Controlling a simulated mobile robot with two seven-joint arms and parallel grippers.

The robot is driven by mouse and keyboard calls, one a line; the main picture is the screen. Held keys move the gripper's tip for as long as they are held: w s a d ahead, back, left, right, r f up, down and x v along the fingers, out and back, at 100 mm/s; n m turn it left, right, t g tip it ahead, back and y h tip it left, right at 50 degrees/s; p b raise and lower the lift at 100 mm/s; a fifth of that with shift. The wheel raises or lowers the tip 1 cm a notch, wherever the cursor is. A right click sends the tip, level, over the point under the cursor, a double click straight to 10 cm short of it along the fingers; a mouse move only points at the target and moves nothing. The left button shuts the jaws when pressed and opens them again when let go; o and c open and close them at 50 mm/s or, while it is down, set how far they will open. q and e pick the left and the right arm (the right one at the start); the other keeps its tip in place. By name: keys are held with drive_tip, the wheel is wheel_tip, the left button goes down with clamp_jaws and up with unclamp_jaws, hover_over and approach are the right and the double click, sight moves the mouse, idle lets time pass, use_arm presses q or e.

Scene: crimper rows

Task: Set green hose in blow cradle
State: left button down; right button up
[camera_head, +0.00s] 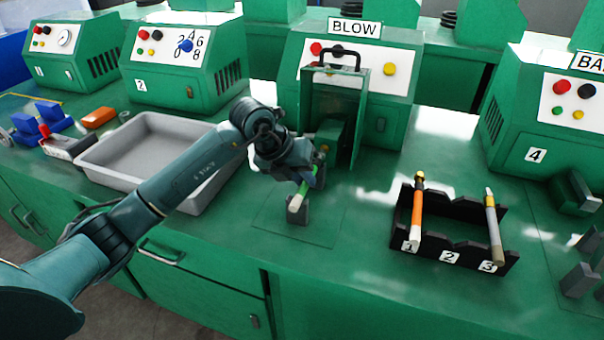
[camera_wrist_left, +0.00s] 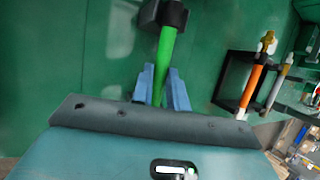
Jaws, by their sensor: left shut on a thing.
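The green hose (camera_head: 304,190) is between the fingers of my left gripper (camera_head: 311,180), in front of the machine labelled BLOW (camera_head: 390,50). The hose's pale near end lies at a grey cradle block (camera_head: 298,214) on the bench. Whether it rests in the block or just above it, I cannot tell. The left wrist view shows the green hose (camera_wrist_left: 164,55) running from between the blue-grey fingers (camera_wrist_left: 160,90) to a dark block (camera_wrist_left: 150,14). The hose's far end is mostly hidden by the gripper. My right gripper is not in view.
A black rack (camera_head: 455,255) at right holds an orange hose (camera_head: 416,212) in slot 1 and a tan-ended hose (camera_head: 494,228) in slot 3; slot 2 is empty. A grey tray (camera_head: 150,150) lies left under my arm. The BLOW machine's open guard (camera_head: 357,115) stands behind the gripper.

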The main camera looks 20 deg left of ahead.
use_arm(q)
drive_tip(key=shift+f, duration=0.1)
drive_tip(key=c, duration=1.3)
unclamp_jaws()
drive_tip(key=v, duration=1.3)
